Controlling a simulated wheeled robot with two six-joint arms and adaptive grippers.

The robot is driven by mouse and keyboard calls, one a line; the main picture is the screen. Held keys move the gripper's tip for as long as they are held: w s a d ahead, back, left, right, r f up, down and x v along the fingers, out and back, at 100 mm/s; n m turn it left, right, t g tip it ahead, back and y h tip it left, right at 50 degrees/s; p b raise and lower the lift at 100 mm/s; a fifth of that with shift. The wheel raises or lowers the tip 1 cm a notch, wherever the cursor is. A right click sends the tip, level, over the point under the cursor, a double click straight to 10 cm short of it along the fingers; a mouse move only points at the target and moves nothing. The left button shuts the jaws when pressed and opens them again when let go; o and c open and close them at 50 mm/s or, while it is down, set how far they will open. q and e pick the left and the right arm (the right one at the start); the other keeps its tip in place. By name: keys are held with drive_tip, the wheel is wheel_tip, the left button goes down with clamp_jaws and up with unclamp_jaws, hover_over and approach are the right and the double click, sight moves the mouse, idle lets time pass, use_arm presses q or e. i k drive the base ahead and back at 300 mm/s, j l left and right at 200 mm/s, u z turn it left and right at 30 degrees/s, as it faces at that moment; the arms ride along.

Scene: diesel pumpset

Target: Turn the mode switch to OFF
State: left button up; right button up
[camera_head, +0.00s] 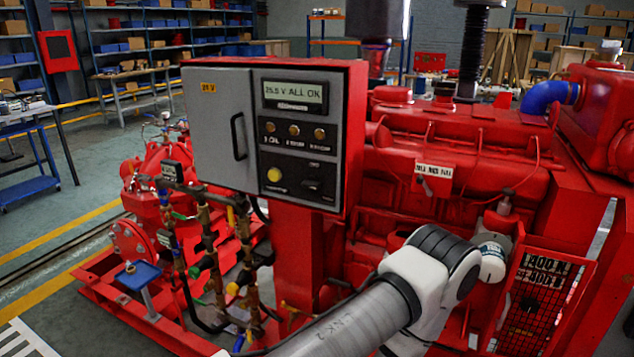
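The grey control panel (298,104) is on the red cabinet, with a lit display (293,94) reading "25.5 V ALL OK". Below the display is a row of three small round brass-coloured controls (294,130). Lower down, a yellow round button (273,175) sits left of a black switch (313,185), which looks like the mode switch. Its label and setting are too small to read. One of my arms crosses the lower middle, below and right of the panel, apart from the switch in the picture. Neither of my grippers shows.
A grey cabinet door (221,130) with a black handle is left of the panel. The red engine (455,150) fills the right, with a mesh guard (537,300) low down. Pipes and valves (205,245) stand below the door. Open floor lies at the left.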

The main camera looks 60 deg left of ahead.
sight(314, 182)
drive_tip(key=u, duration=1.85)
